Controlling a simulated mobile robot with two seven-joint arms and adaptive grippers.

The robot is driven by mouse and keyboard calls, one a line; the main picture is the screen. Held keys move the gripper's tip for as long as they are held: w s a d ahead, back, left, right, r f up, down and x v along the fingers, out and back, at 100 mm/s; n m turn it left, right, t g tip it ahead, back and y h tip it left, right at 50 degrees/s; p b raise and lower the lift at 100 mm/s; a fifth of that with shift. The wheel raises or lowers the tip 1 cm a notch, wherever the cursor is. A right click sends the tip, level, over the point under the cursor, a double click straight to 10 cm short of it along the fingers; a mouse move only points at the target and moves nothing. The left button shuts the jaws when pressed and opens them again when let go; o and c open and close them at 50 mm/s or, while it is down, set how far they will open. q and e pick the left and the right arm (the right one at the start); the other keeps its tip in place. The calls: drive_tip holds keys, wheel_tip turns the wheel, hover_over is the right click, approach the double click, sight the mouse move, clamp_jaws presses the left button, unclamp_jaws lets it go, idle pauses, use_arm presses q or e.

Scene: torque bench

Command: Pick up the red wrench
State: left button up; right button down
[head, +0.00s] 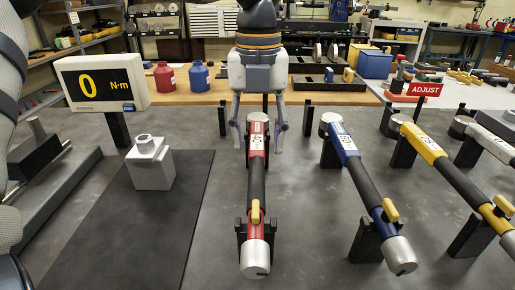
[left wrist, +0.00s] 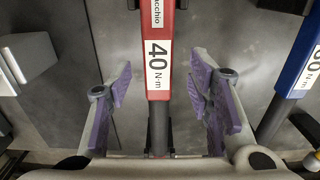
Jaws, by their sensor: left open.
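The red wrench (head: 257,133) lies on upright black supports in the middle of the bench, its long axis pointing toward me. It has a "40 N·m" label, a dark shaft, a yellow tab and a silver end. My left gripper (head: 259,142) is open over the far, red part of it, one finger on each side. In the left wrist view the wrench (left wrist: 159,60) passes between the open purple-padded fingers (left wrist: 160,95), with a gap on both sides. My right gripper is not in view.
A blue wrench (head: 343,143) and a yellow wrench (head: 430,149) lie on similar supports to the right. At left are a torque display (head: 104,82) and a grey block (head: 150,168) on a dark mat (head: 130,235). Red and blue bottles stand behind.

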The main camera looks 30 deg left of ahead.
use_arm(q)
wheel_tip(320, 180, down, 3)
drive_tip(key=shift+a+r, duration=0.1)
clamp_jaws()
